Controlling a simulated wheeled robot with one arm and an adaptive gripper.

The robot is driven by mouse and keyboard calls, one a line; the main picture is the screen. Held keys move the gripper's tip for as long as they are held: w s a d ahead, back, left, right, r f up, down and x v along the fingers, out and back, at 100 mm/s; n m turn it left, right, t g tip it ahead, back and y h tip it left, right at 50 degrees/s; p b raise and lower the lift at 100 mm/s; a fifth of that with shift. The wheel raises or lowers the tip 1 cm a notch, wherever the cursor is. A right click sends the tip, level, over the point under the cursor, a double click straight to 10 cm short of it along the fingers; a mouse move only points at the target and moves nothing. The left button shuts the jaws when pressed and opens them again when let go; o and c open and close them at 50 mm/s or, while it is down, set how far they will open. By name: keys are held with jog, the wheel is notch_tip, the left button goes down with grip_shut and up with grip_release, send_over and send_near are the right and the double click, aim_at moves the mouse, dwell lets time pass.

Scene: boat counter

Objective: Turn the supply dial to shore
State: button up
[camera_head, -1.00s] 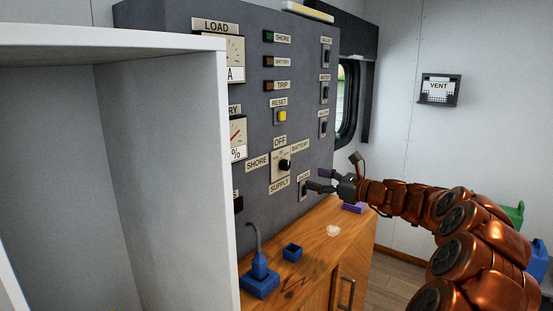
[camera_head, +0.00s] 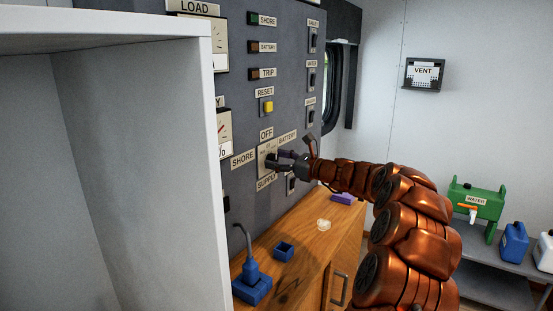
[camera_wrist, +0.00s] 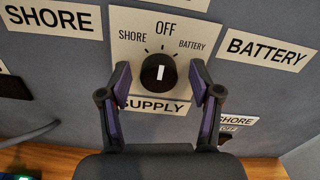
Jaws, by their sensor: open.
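The supply dial (camera_wrist: 159,73) is a round black knob with a white pointer line, on a pale plate (camera_wrist: 190,27) marked SHORE, OFF and BATTERY. In the wrist view its line stands upright, towards OFF. My gripper (camera_wrist: 159,78) is open, with one purple-padded finger on each side of the knob; I cannot tell whether either finger touches it. In the head view my gripper (camera_head: 279,161) is at the dial plate (camera_head: 263,163) and hides the knob. The SHORE label (camera_head: 243,159) is left of the plate and the BATTERY label (camera_head: 287,138) is to its upper right.
A small switch (camera_head: 291,184) sits just below right of the dial. A white cabinet side (camera_head: 140,170) stands at the left. The wooden counter (camera_head: 305,246) below holds a blue plug (camera_head: 251,275), a blue open box (camera_head: 284,251) and a purple block (camera_head: 342,198).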

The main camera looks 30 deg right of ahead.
jog(key=shift+w+a, duration=0.15)
jog(key=shift+w, duration=0.05)
jog(key=c, duration=1.1)
